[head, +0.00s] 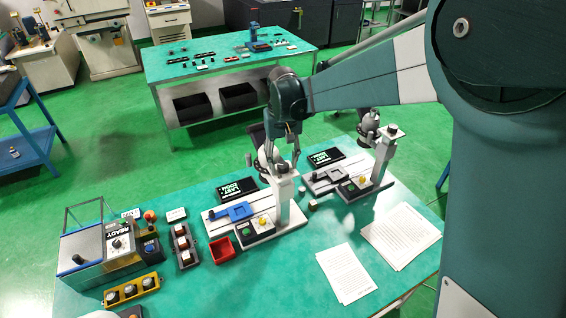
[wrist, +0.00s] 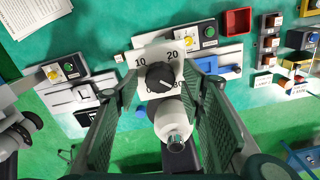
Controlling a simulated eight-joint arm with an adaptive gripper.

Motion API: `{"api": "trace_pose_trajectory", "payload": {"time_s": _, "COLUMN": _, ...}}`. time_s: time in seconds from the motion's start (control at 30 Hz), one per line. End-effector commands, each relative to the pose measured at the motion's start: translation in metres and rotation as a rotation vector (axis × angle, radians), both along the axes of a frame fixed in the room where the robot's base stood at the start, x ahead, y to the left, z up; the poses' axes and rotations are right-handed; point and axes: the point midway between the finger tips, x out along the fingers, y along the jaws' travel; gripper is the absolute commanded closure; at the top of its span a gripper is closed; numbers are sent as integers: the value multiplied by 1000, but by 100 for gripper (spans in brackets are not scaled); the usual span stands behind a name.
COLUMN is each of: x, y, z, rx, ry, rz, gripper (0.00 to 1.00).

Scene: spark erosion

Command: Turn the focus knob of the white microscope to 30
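The white microscope (head: 286,203) stands on the green table, with a blue stage at its base. Its black focus knob (wrist: 160,76) faces up on a pale dial plate (wrist: 150,51) in the wrist view. I read 10 and 20 on the plate; a number at the lower right is partly hidden. The knob's pointer setting is too small to tell for sure. My gripper (wrist: 159,82) is open, one finger on either side of the knob with gaps between. In the head view my gripper (head: 284,150) is above the microscope's column, pointing down.
A second, greyer microscope (head: 383,160) stands to the right. A red bin (head: 222,250), a switch block (head: 184,245) and a grey machine marked READY (head: 95,262) are to the left. Papers (head: 345,273) lie at the front right. A white cylindrical head (wrist: 172,122) sits beside the knob.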

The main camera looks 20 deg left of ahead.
Motion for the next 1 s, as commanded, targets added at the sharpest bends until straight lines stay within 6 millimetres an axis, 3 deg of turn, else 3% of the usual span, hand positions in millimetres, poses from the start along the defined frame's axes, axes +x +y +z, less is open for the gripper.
{"api": "trace_pose_trajectory", "payload": {"time_s": 0.27, "x": 0, "y": 0, "z": 3, "rx": 0, "ry": 0, "rz": 0, "gripper": 60}}
{"api": "trace_pose_trajectory", "payload": {"time_s": 0.47, "x": 0, "y": 0, "z": 17, "rx": 0, "ry": 0, "rz": 0, "gripper": 60}}
{"api": "trace_pose_trajectory", "payload": {"time_s": 1.0, "x": 0, "y": 0, "z": 96, "rx": 0, "ry": 0, "rz": 0, "gripper": 60}}
